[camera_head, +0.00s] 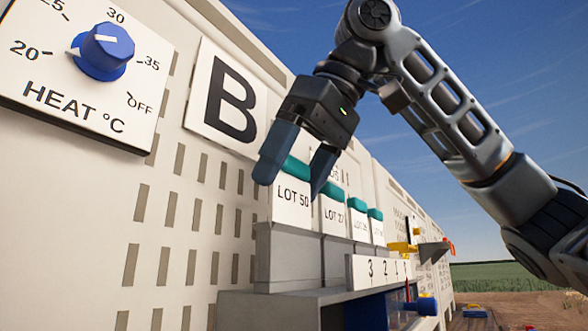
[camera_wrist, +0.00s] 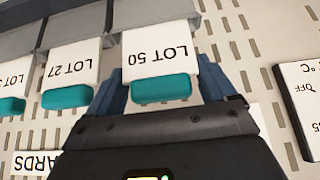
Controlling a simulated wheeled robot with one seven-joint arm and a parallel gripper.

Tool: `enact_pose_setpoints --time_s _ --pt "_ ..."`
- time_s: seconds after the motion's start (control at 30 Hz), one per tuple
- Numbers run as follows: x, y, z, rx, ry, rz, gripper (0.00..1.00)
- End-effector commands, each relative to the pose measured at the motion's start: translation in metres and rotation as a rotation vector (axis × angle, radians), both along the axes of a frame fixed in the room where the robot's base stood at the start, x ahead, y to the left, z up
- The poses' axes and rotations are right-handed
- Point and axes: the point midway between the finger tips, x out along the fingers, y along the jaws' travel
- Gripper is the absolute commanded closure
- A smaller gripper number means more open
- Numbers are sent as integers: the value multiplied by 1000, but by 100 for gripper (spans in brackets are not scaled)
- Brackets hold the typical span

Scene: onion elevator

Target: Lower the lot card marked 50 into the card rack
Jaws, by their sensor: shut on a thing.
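The LOT 50 card (camera_head: 291,204) is white with a teal top edge. It stands upright at the near end of the grey card rack (camera_head: 290,258). My gripper (camera_head: 292,182) reaches down from above, its two dark blue fingers on either side of this card's top, shut on it. In the wrist view, the LOT 50 card (camera_wrist: 158,52) lies between the fingers of my gripper (camera_wrist: 160,78). Its lower end meets the grey rack (camera_wrist: 150,12); how deep it sits is hidden.
The LOT 27 card (camera_head: 333,216) stands close beside it, with more teal-topped cards farther along. A heat dial (camera_head: 104,50) and a B sign (camera_head: 228,100) are on the slotted wall. A plate numbered 3, 2, 1 (camera_head: 380,270) is in front of the rack.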

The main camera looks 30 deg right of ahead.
Motion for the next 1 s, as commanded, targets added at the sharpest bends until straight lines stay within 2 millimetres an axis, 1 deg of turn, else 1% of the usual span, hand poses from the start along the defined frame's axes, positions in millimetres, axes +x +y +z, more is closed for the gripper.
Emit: enact_pose_setpoints --time_s 0.07,0.1,0.23,0.27,0.47,0.57,0.67,0.9,1.0 --pt "0 0 0 0 0 0 46" --pt "0 0 0 0 0 0 14" --pt "0 0 0 0 0 0 1" --pt "0 0 0 0 0 0 0" --pt "0 0 0 0 0 0 0" --pt "-2 -1 5 0 0 0 0" --pt "-9 -3 15 0 -2 1 0" --pt "-28 -12 48 0 -2 -1 0" --pt "-34 -14 58 -1 0 -2 0"
